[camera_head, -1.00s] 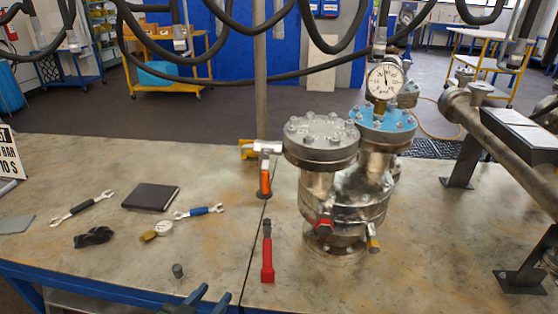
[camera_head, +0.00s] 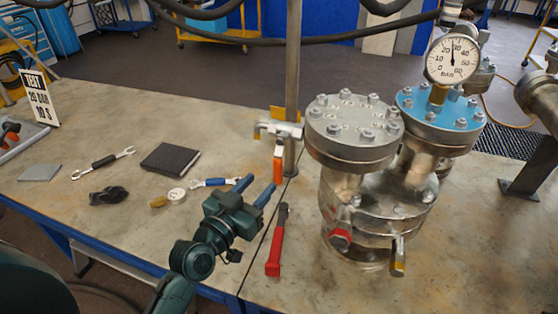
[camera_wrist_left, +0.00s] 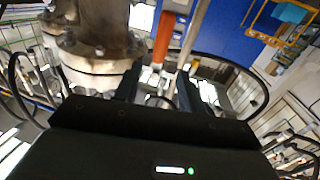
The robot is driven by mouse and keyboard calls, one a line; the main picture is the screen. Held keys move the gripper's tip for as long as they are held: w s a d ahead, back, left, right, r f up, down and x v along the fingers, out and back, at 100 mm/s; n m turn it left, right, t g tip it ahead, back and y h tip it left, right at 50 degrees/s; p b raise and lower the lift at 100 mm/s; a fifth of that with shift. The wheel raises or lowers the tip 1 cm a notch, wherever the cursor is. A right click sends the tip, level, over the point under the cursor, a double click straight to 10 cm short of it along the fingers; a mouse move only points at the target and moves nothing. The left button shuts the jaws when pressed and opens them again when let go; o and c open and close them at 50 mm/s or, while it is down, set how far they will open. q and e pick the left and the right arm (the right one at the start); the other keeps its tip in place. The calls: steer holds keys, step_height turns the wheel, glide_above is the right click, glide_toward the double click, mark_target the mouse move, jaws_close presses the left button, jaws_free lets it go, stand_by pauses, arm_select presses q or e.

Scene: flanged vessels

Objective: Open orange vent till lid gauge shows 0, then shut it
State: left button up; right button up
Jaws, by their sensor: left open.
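The orange vent handle (camera_head: 278,165) hangs down from a metal valve (camera_head: 278,130) beside the upright post, left of the vessel. The lid gauge (camera_head: 453,60) stands on the blue lid (camera_head: 440,108); its needle points nearly straight up, around 30 bar. My left gripper (camera_head: 257,189) is open and empty, just left of and below the handle, its fingers pointing towards it. In the left wrist view, the orange handle (camera_wrist_left: 163,38) shows beyond the gap between the open fingers (camera_wrist_left: 156,88). My right gripper is not in view.
The grey-lidded vessel (camera_head: 352,135) stands close to the right of the handle. A red-handled tool (camera_head: 277,240) lies on the bench in front. Wrenches, a black notebook (camera_head: 170,160) and a small loose gauge (camera_head: 176,195) lie to the left.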

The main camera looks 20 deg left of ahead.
mark_target(275, 167)
arm_select(q)
steer(key=x, duration=0.9)
steer(key=shift+p, duration=0.3)
steer(key=shift+c, duration=0.6)
jaws_close()
